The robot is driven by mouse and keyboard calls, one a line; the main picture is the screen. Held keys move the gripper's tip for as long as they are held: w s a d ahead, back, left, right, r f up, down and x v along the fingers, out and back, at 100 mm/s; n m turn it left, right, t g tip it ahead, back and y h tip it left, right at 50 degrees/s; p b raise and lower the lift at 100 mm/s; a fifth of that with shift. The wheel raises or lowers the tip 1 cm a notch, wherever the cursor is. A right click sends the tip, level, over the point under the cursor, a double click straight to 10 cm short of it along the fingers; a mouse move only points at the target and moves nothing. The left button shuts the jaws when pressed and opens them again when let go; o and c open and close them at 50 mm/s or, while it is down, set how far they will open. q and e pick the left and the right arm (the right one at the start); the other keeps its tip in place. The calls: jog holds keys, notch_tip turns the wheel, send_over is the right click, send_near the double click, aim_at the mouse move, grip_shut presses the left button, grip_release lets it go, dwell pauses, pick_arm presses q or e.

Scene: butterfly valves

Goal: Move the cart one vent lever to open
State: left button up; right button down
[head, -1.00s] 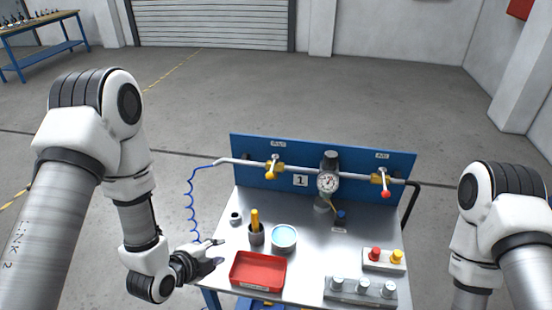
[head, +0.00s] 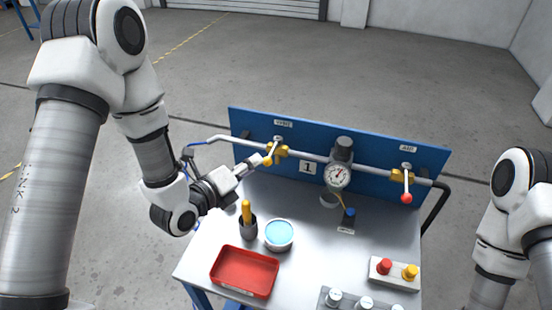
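Cart one (head: 395,240) carries a blue panel (head: 235,125) marked "1". The vent valve (head: 278,150) is at the left of the panel's pipe, under a small label. Its vent lever (head: 268,160) has a yellow tip pointing down and toward me, partly hidden by my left gripper. My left gripper (head: 258,164) has its fingertips at the lever's end, touching or very near it. I cannot tell whether the fingers are closed on it. My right gripper is out of view; only my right arm shows.
A second valve with a red-tipped lever (head: 406,197) hangs at the right, past a gauge (head: 338,176). On the cart top are a red tray (head: 245,272), a blue-filled tin (head: 279,235), a cup with a yellow handle (head: 247,222) and a button box (head: 396,272).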

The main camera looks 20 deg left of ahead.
aim_at(271, 152)
pick_arm(q)
jog(key=x, duration=0.8)
jog(key=shift+w+d+f+p, duration=0.2)
jog(key=shift+w+f+p, duration=0.05)
jog(key=shift+p, duration=0.05)
grip_shut()
